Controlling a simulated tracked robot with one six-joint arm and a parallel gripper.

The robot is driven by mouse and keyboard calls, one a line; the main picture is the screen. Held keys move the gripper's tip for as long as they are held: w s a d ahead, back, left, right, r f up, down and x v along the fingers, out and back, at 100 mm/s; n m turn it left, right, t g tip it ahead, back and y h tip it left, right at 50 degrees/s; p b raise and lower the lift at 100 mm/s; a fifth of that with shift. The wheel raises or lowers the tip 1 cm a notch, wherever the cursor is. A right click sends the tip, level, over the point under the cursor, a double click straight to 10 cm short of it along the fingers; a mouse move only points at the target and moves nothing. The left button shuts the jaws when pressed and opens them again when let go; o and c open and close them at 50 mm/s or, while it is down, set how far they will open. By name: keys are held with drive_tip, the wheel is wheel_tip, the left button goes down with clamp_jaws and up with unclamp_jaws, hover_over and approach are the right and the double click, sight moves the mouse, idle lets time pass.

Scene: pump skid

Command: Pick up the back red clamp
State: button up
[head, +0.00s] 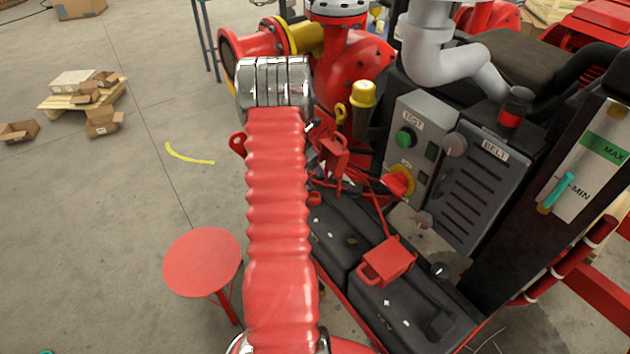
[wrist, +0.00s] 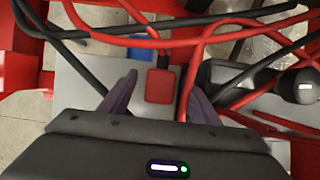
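In the head view, the back red clamp (head: 333,155) is beside the arm's red sleeve, near the far end of the black batteries. A second red clamp (head: 385,262) lies nearer, on top of a black battery. In the wrist view, my gripper (wrist: 160,100) has two dark fingers spread apart. A small red block (wrist: 160,86) with a black lead shows in the gap between them, with space on both sides. I cannot tell which clamp or part it is, or its depth.
Red and black cables (wrist: 210,35) cross above the fingers in the wrist view. A control box (head: 420,145) with a green button stands right of the clamps. A red round stool (head: 203,262) stands left of the arm.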

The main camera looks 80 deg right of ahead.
drive_tip(key=c, duration=1.3)
drive_tip(key=shift+r, duration=0.1)
wheel_tip(320, 180, up, 18)
idle(0.6)
drive_tip(key=shift+a, duration=0.1)
